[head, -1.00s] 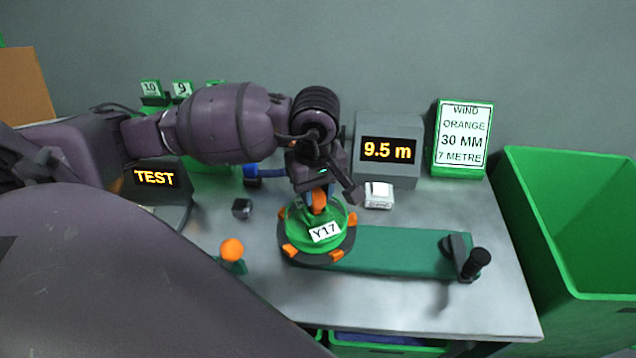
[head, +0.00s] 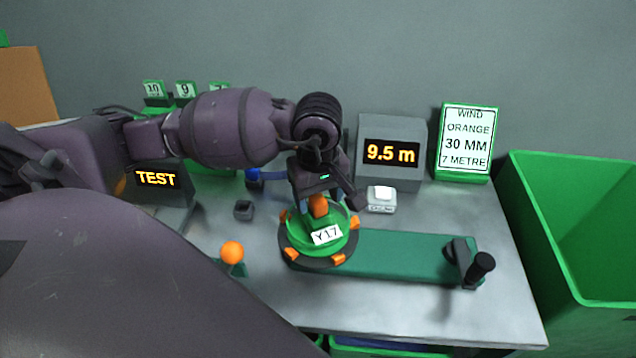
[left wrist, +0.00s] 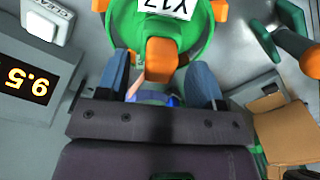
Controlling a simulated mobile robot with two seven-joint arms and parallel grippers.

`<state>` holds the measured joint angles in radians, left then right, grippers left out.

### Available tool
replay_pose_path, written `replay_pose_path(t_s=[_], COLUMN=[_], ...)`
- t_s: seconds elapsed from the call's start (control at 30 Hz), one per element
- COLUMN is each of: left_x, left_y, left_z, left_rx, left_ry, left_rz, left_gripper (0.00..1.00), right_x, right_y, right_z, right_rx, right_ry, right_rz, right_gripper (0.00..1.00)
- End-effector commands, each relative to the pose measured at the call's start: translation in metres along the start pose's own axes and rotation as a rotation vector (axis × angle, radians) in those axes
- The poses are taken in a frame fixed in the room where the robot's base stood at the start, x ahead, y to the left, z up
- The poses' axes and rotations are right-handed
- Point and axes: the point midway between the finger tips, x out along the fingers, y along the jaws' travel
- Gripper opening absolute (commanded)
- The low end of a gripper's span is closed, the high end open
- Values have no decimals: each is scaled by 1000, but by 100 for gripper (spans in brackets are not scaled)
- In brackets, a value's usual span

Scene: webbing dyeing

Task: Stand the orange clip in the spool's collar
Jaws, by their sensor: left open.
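The orange clip (head: 318,206) stands upright at the middle of the green spool (head: 308,240) labelled Y17. In the left wrist view the orange clip (left wrist: 161,60) shows between my fingers. My left gripper (head: 318,200) is open around it, with one blue-grey finger on each side and a gap visible beside the clip. The collar itself is mostly hidden by the clip and gripper, so how deep the clip sits cannot be told. The spool rests on a dark disc with several orange blocks around its rim. My right gripper is not in view.
A green winder base (head: 400,256) with a black crank handle (head: 480,268) runs right of the spool. A 9.5 m display (head: 391,154), a small white device (head: 381,199) and an orange-balled post (head: 232,252) stand nearby. A green bin (head: 580,240) is at the right.

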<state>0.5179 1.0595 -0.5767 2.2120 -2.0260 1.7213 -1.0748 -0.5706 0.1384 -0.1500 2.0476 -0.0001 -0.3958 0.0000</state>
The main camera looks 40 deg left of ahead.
Motion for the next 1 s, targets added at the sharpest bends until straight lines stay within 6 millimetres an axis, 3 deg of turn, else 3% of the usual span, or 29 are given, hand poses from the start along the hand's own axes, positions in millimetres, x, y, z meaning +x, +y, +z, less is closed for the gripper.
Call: replay_pose_path(t_s=[0.17, 0.6, 0.8, 1.0], left_x=[-18, -92, -106, -108], left_y=[1, 0, 0, 0], left_z=[-1, -1, 0, 0], left_rx=[0, 0, 0, 0], left_ry=[4, 4, 2, 0], left_rz=[5, 4, 1, 0], left_gripper=[61, 61, 61, 61], right_x=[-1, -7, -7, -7], right_y=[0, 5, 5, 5], right_z=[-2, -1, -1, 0], right_rx=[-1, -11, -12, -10], right_ry=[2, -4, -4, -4], right_rz=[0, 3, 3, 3], right_gripper=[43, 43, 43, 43])
